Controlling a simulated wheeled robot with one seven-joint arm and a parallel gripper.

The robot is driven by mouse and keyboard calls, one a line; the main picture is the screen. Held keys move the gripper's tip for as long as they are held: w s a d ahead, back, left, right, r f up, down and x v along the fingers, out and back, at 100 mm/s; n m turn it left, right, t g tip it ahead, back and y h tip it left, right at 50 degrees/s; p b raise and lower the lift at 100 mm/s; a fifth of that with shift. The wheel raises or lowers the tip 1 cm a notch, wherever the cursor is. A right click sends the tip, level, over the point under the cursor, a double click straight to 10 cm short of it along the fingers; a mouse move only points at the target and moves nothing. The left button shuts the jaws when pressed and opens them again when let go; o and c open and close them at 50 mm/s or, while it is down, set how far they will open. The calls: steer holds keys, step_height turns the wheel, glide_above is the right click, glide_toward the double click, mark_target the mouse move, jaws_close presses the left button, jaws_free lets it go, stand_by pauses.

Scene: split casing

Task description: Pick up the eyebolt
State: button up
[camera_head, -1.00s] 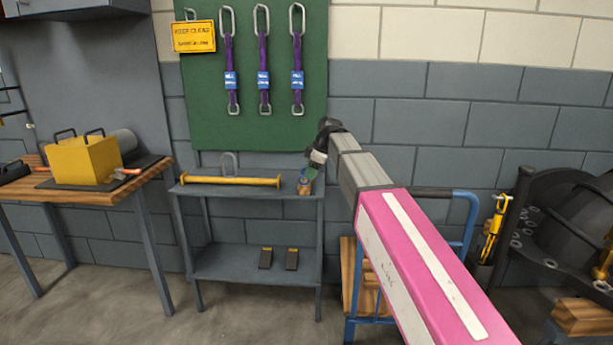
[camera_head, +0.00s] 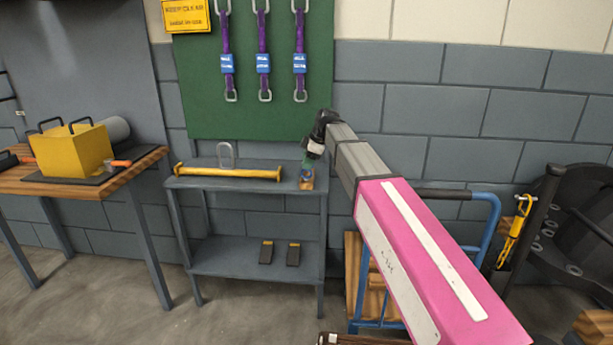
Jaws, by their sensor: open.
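My gripper (camera_head: 308,162) is at the end of my pink and grey arm, over the right end of the grey shelf unit's top (camera_head: 237,184). It points down at a small brownish block with a blue and green part (camera_head: 306,184). They look close or touching in this view; I cannot tell which. The fingers are tiny here and partly hidden by the wrist. I cannot make out an eyebolt for sure. A grey upright loop (camera_head: 225,150) stands at the back of the shelf top, behind a yellow bar (camera_head: 230,172), well left of my gripper.
A wooden table (camera_head: 120,178) with a yellow box (camera_head: 72,150) is at the left. Purple slings (camera_head: 263,45) hang on a green board (camera_head: 200,100) above the shelf. A blue trolley (camera_head: 492,220) stands right, behind my arm. Two dark blocks (camera_head: 266,252) lie on the lower shelf.

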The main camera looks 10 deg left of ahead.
mark_target(304, 170)
steer(key=shift+d+x, duration=0.15)
steer(key=shift+x, duration=1.15)
steer(key=shift+d+x, duration=0.15)
steer(key=shift+x, duration=1.15)
steer(key=shift+w, duration=0.25)
jaws_close()
